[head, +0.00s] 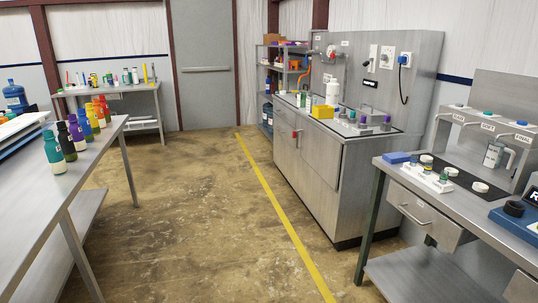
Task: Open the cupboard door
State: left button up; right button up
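A grey metal cupboard (322,178) stands right of the middle of the head view, under a worktop with a tall back panel. Its front panels look shut, with a narrow section on the left and a wide plain panel on the right. A small red fitting (296,134) sits high on the front, near the seam between them; I cannot tell if it is a handle or a lock. Neither of my grippers is in view.
A yellow floor line (283,215) runs past the cupboard, with open floor (185,220) to its left. A long bench (55,205) with several bottles stands at left. A bench with a drawer (425,215) stands at near right. A grey door (203,65) is at the back.

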aim_at(322, 152)
jog(key=i, duration=1.75)
jog(key=i+z, duration=0.15)
jog(key=i, duration=0.3)
jog(key=i+j+z, duration=0.2)
jog(key=i, duration=0.2)
jog(key=i+j+z, duration=0.15)
jog(key=i, duration=0.3)
jog(key=i+j+z, duration=0.2)
jog(key=i, duration=0.2)
